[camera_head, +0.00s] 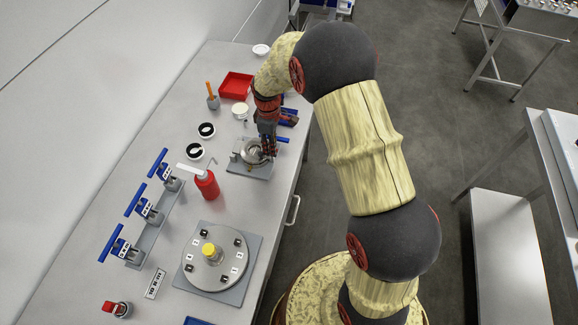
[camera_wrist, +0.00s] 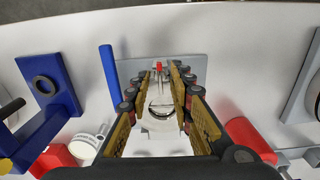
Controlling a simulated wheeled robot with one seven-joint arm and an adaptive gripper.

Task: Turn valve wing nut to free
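The valve fixture is a grey plate (camera_head: 237,165) with a round metal ring-like body (camera_head: 250,152) on the table, and a blue bar (camera_head: 282,140) sits at its far right side. My gripper (camera_head: 268,150) is over the right part of this body. In the wrist view, my gripper (camera_wrist: 163,72) has its two fingers apart, one on each side of the pale metal body (camera_wrist: 160,103). A small red tip (camera_wrist: 158,66) shows between the fingertips. The blue bar (camera_wrist: 108,72) stands left of the fingers. I cannot make out the wing nut clearly, nor whether the fingers touch the metal.
The table's right edge is close to the fixture.

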